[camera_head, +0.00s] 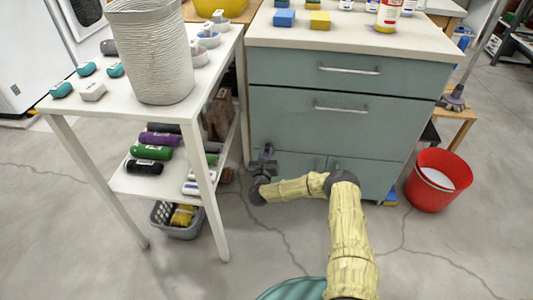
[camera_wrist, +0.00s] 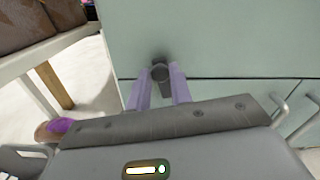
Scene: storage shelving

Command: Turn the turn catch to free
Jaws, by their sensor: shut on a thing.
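The turn catch (camera_wrist: 160,73) is a small dark round knob with a short wing, on the grey-green cabinet front near its left side. In the wrist view its wing points downward across the dark seam above the lower doors. My gripper (camera_wrist: 160,85) has its two pale lilac fingers on either side of the catch and is shut on it. In the head view my gripper (camera_head: 265,160) is at the cabinet's lower left, and it hides the catch there.
The white side table (camera_head: 130,103) with a lower shelf stands close to the left of my gripper. The grey-green cabinet (camera_head: 330,95) has drawers with bar handles and lower doors. A red bucket (camera_head: 437,195) stands on the right. The floor in front is mostly clear.

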